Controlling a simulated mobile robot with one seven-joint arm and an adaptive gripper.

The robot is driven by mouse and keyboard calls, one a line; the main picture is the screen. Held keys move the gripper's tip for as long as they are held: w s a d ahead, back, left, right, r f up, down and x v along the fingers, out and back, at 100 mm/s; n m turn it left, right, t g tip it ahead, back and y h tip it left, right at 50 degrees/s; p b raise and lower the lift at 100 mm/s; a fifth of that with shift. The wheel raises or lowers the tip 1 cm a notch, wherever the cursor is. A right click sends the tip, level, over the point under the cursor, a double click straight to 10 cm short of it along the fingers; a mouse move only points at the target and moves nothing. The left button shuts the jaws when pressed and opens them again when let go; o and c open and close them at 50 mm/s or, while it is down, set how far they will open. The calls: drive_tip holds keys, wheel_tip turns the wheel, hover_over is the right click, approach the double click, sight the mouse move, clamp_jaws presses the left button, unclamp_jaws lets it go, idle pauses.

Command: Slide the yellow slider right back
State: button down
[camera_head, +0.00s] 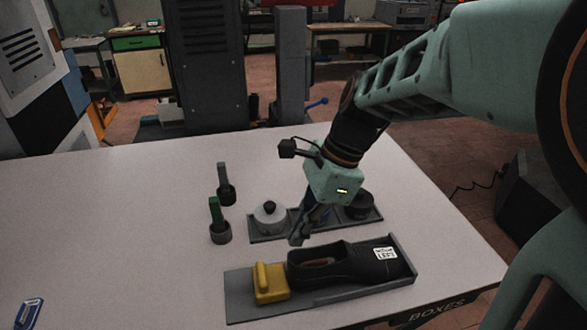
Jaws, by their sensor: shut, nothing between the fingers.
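The yellow slider (270,283) sits on the left part of a grey tray-like base (238,297) at the front of the table. A black shoe (345,265) with a white label reading "LEFT" lies on the same base, right of the slider. Its open end is close to the slider; I cannot tell whether they touch. My gripper (297,238) is shut and empty. In the picture it is just above the shoe's left end, up and right of the slider, apart from the slider. Its fingertips point down.
Behind my gripper a grey holder (262,236) carries a white lidded pot (270,215) and a dark round pot (359,206). Two small cups with upright handles, one green (217,220) and one grey (224,182), stand to the left. A blue object (29,313) lies front left. The table's left side is mostly clear.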

approach(269, 280)
drive_tip(key=x, duration=0.5)
drive_tip(key=shift+d+f, duration=0.1)
idle(0.3)
drive_tip(key=a, duration=0.2)
drive_tip(key=s+a+p, duration=0.1)
drive_tip(key=a, duration=0.2)
drive_tip(key=shift+s, duration=0.15)
drive_tip(key=shift+p, duration=0.3)
